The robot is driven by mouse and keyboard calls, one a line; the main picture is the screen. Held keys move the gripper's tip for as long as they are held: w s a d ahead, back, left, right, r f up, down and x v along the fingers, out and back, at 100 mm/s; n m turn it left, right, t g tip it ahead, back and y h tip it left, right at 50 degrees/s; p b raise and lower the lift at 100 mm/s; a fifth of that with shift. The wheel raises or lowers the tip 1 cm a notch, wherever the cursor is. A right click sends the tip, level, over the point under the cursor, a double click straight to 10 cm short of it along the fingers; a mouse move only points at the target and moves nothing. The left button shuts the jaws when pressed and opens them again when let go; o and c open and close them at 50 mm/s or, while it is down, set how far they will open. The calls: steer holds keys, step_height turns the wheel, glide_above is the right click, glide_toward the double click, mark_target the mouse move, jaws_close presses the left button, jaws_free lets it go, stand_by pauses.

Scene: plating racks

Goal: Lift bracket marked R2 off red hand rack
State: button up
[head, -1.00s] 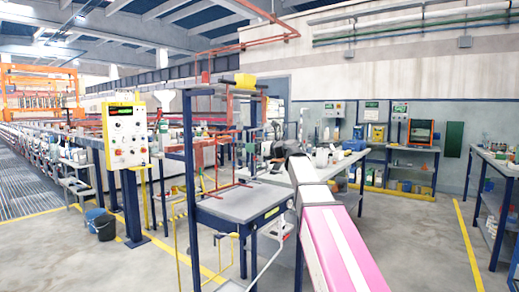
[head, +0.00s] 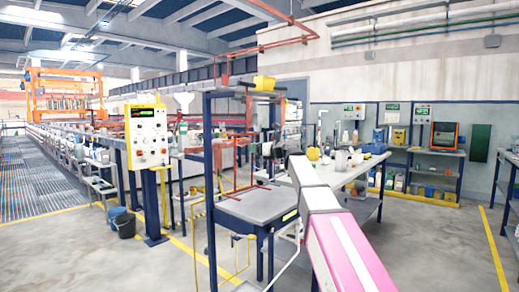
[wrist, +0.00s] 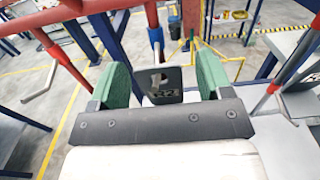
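My gripper (wrist: 162,62) is open in the wrist view, with one green finger on each side. A dark bracket (wrist: 172,76) with a light marking that looks like R2 shows between the fingers, with a visible gap on both sides. Red bars of the hand rack (wrist: 60,12) cross the upper left, and another red bar is at the right. In the head view the red rack (head: 232,186) stands in the dark blue frame at the bench; my arm reaches towards it and hides part of it. The bracket cannot be made out there.
In the head view a blue post (head: 210,190) stands left of the rack, above a grey-topped bench (head: 262,208). A cluttered table (head: 345,175) is behind my arm.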

steer(key=c, duration=1)
steer(key=o, duration=0.4)
steer(key=c, duration=0.3)
steer(key=shift+c, duration=0.2)
steer(key=shift+r, duration=0.15)
steer(key=shift+s+d+r, duration=0.1)
steer(key=shift+d+r, duration=0.05)
steer(key=shift+r, duration=0.15)
steer(key=shift+s+d+r, duration=0.35)
steer(key=shift+d, duration=0.05)
